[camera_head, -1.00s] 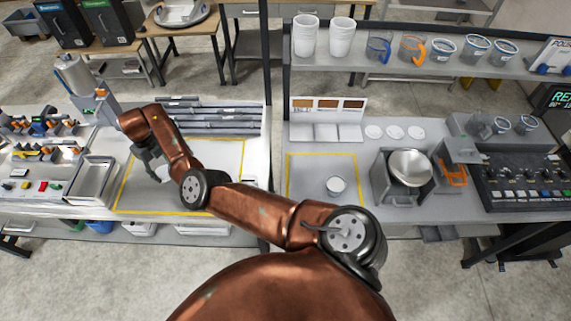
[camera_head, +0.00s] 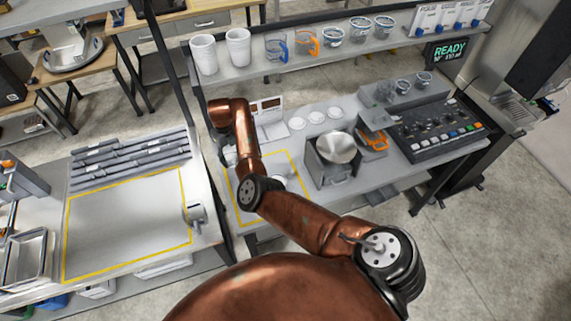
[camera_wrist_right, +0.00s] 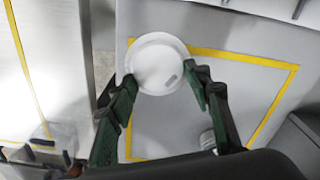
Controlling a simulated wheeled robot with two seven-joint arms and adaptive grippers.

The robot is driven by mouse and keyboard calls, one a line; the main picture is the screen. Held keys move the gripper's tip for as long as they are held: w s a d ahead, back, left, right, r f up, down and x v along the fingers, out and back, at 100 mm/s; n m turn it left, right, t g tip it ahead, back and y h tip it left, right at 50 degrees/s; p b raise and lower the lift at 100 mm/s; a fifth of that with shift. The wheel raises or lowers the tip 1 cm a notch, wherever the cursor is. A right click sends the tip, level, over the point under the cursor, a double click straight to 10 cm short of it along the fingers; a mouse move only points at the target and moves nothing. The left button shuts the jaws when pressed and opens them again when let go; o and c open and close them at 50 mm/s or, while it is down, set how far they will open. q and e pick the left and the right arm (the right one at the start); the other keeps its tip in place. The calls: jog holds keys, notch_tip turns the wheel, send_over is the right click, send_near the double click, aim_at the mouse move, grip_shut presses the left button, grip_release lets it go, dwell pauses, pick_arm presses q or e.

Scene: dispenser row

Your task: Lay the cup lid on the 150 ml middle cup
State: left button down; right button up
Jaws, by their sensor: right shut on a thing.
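My right gripper (camera_wrist_right: 163,80) is shut on a white round cup lid (camera_wrist_right: 157,58) with a small slot, held between its two dark green fingertips. In the head view the gripper (camera_head: 229,155) is at the back left of the right-hand yellow-outlined area, mostly hidden by my arm. A small cup (camera_head: 279,181) stands in that area, partly behind my arm. In the wrist view, what looks like the cup (camera_wrist_right: 207,139) shows beside the right finger, apart from the lid. I cannot read its volume. My left gripper is not in view.
A metal hopper device (camera_head: 336,152) stands right of the marked area, with a control panel (camera_head: 437,128) beyond. Three white discs (camera_head: 315,117) lie behind it. A shelf (camera_head: 255,66) above carries several cups. A gap separates this table from the left one.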

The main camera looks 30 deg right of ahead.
jog(key=s+d+r+p, duration=0.45)
jog(key=s+p, duration=0.25)
jog(key=s, duration=0.3)
jog(key=s+d+r+p, duration=0.3)
jog(key=s+d+p, duration=0.25)
jog(key=s, duration=0.45)
jog(key=shift+n, duration=0.4)
jog(key=f+b, duration=0.2)
jog(key=f, duration=0.1)
jog(key=f+b, duration=0.1)
jog(key=f, duration=0.1)
jog(key=shift+w+a, duration=0.1)
jog(key=shift+w, duration=0.2)
jog(key=shift+s, duration=0.15)
jog(key=shift+c, duration=0.2)
jog(key=shift+f, duration=0.4)
jog(key=o, duration=0.8)
jog(key=shift+o, duration=0.3)
